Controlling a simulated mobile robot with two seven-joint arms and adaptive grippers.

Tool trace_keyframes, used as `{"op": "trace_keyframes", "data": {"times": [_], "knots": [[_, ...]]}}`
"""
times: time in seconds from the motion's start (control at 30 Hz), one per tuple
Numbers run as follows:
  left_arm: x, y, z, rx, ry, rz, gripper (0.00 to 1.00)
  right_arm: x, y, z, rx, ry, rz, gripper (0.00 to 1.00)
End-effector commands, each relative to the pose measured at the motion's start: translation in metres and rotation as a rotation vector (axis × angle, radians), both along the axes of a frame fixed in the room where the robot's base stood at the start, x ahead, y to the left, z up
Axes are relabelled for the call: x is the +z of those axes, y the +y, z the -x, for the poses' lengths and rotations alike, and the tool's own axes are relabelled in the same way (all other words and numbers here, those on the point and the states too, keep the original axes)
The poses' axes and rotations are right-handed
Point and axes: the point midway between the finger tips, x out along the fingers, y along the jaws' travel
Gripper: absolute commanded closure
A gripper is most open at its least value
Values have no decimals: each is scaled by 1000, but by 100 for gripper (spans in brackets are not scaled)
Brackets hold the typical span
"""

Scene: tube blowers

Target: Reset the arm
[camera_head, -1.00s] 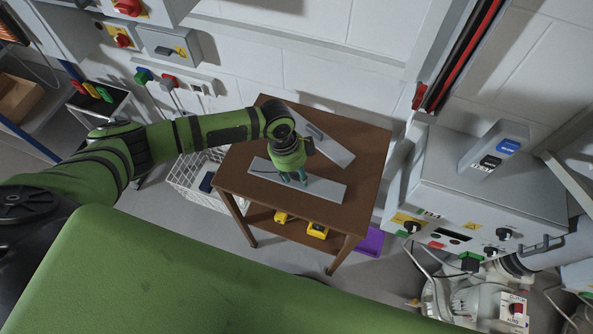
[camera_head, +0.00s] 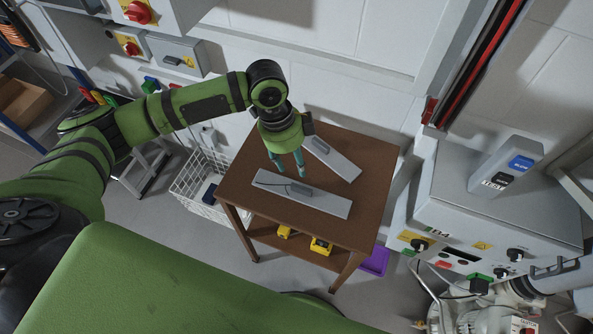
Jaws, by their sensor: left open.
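My left arm, green with black bands, comes in from the left and reaches over a brown wooden table. My left gripper (camera_head: 287,163), with teal fingers, points down and is open and empty above the table's left part. A grey plate with a dark handle (camera_head: 325,202) lies on the table (camera_head: 368,178) just below the gripper in the picture. A second similar grey plate (camera_head: 343,168) lies behind it, partly hidden by the gripper. My right gripper is not in view.
A white wire basket (camera_head: 187,185) stands on the floor left of the table. Yellow items (camera_head: 320,246) sit on the table's lower shelf. A grey control box (camera_head: 500,205) with blue and black buttons stands to the right. A purple bin (camera_head: 376,262) is beside the table.

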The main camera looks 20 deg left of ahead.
Motion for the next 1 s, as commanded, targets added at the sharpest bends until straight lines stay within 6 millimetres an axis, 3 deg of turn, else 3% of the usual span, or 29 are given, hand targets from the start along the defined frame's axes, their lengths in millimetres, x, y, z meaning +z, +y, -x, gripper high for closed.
{"op": "trace_keyframes", "data": {"times": [0.2,0.7,0.83,1.0], "knots": [[8,2,0,-1,1,-1,55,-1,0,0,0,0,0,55],[5,-2,2,-1,1,4,55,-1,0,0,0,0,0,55],[-5,-23,15,15,-8,38,55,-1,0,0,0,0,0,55],[-20,-69,44,143,-44,145,55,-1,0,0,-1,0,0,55]]}}
